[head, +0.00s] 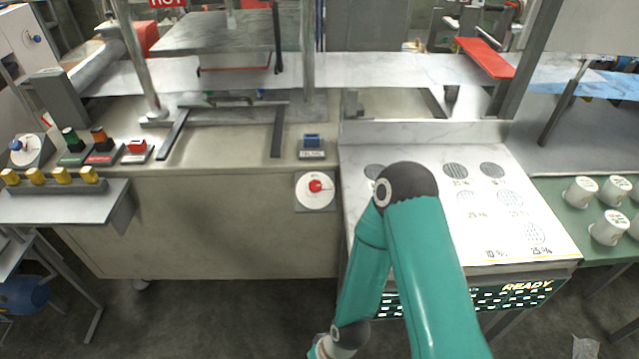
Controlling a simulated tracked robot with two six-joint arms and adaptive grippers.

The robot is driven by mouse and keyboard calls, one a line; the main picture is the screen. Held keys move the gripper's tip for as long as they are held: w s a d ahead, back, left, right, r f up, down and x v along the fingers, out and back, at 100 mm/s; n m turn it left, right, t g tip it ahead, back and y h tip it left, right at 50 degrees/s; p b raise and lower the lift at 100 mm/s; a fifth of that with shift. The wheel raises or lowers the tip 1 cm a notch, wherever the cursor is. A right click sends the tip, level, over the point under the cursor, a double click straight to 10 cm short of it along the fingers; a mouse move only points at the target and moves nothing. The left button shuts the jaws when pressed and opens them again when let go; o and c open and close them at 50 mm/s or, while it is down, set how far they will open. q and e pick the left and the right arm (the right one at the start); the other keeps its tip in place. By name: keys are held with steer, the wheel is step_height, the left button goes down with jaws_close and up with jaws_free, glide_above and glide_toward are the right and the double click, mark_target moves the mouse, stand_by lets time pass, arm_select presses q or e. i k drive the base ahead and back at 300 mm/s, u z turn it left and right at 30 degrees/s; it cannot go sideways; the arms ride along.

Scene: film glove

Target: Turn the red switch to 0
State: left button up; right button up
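The red switch (316,186) is a small red rotary knob on a round white dial. Its dial sits on a square plate on the front face of the beige machine (225,230), just below the machine's top edge. The red handle points roughly to the right; the marks on the dial are too small to read. My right arm, teal with a dark joint, rises from the bottom edge, right of the switch, and bends back down. Its gripper is out of the frame below. My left arm and gripper do not show. Nothing covers the switch.
A white panel (470,215) with printed patches stands right of the switch, partly behind my arm. White cups (610,228) stand on a green surface at far right. Several coloured buttons and a blue switch (311,141) sit on the machine top. Space before the switch is clear.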

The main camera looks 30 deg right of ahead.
mark_target(316, 186)
steer(key=z, duration=0.05)
steer(key=i, duration=0.9)
steer(key=u, duration=0.1)
